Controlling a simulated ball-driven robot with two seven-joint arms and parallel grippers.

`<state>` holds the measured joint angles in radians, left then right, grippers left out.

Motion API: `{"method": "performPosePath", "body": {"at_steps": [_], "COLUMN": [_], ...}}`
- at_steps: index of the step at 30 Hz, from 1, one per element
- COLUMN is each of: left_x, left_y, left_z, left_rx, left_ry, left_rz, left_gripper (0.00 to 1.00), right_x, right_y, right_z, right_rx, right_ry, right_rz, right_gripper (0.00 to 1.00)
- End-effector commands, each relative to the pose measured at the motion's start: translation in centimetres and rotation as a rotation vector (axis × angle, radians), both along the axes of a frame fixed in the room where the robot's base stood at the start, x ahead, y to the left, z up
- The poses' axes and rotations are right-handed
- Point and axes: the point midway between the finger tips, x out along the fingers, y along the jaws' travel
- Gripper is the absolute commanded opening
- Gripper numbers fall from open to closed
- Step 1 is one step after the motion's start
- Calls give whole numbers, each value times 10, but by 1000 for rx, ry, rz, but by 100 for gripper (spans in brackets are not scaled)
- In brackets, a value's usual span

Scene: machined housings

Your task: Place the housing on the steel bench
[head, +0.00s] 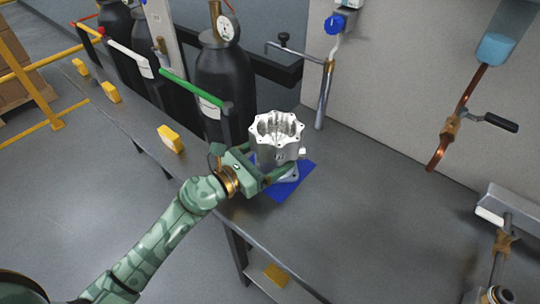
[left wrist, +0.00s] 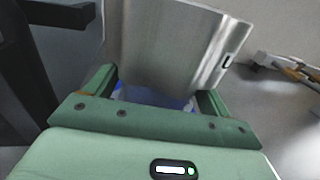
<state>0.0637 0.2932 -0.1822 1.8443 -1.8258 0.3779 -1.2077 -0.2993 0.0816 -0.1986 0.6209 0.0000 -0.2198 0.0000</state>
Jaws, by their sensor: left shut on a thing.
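The housing (head: 277,132) is a silver machined body with a scalloped open top and a wider foot. It stands nearly upright over a blue mat (head: 268,192) on the grey steel bench (head: 360,215). My left gripper (head: 278,163) reaches in from the left and is shut on the lower part of the housing. In the left wrist view the housing (left wrist: 170,45) rises between the two green fingers, with blue behind its lower end. Whether its foot touches the mat is unclear. My right gripper is in neither view.
Yellow blocks (head: 171,139) sit along that edge. A pipe (head: 325,95) rises behind, and a copper pipe with a valve (head: 450,128) hangs at right. The bench right of the mat is clear.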

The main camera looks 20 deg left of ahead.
Motion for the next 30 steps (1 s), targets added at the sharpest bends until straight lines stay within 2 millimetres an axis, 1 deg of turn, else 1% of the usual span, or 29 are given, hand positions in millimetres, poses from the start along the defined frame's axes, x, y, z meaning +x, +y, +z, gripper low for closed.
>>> {"method": "performPosePath", "body": {"at_steps": [1, 5, 6, 7, 8, 14, 16, 17, 20, 27, 30], "left_x": [1, 1, 0, 0, 0, 0, 0, -3, -17, -66, -83], "left_y": [0, 0, 0, 0, 0, 0, 0, 2, 10, 40, 49], "left_z": [3, -1, -2, -2, -1, -1, 4, 1, -1, -5, -4], "left_rx": [-1, -1, 1, 1, 0, 0, 0, 1, 3, 2, 1], "left_ry": [-6, -5, -1, -1, -1, -1, -2, 0, 3, 6, 5], "left_rz": [1, 1, 0, 0, 0, 0, 0, 0, 0, 0, -1], "left_gripper": [27, 27, 90, 98, 100, 100, 100, 100, 100, 100, 100], "right_x": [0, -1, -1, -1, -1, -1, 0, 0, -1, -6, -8], "right_y": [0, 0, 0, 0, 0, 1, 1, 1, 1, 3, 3], "right_z": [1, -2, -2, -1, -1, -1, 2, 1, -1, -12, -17], "right_rx": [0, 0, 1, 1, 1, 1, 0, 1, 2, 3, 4], "right_ry": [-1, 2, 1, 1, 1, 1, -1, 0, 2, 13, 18], "right_rz": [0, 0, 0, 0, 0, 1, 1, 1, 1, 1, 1], "right_gripper": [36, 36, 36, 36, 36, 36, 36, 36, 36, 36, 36]}}
